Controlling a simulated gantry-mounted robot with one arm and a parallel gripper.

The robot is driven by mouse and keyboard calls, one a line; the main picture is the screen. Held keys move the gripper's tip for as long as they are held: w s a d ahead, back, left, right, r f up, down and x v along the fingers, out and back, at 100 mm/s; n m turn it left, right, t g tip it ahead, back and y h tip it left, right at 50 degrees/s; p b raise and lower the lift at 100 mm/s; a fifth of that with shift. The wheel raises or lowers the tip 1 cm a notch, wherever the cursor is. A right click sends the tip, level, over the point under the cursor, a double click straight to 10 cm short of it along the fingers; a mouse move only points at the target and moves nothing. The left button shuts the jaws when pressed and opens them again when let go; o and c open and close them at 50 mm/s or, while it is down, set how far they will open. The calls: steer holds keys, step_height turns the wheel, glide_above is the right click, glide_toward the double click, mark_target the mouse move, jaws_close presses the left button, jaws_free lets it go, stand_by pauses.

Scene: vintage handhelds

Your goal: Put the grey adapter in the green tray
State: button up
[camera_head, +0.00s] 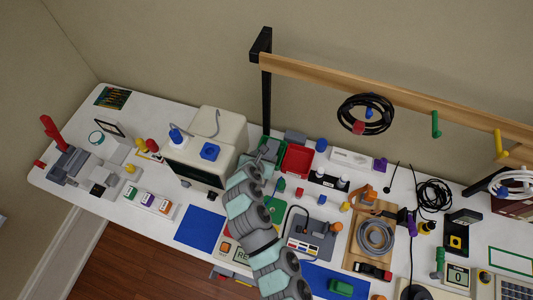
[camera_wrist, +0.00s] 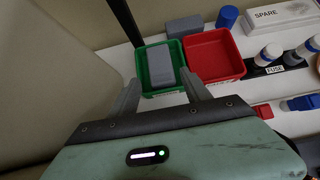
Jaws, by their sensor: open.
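A grey block (camera_wrist: 161,64), which looks like the grey adapter, is in the green tray (camera_wrist: 146,72) in the wrist view. It appears to stand or lean inside; its base is hidden. My gripper (camera_wrist: 159,83) is open, with one finger on each side of the tray's near part and a gap to the block. In the head view, my gripper (camera_head: 266,155) is over the green tray (camera_head: 279,144) and hides most of it. A second grey block (camera_wrist: 184,26) lies behind the trays and also shows in the head view (camera_head: 296,137).
A red tray (camera_wrist: 213,56) stands just right of the green one. A blue cylinder (camera_wrist: 227,17) and a white SPARE box (camera_wrist: 279,17) are behind it. A cream machine (camera_head: 215,132) stands close to my gripper's left.

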steer(key=shift+v, duration=0.8)
steer(key=shift+r, duration=0.1)
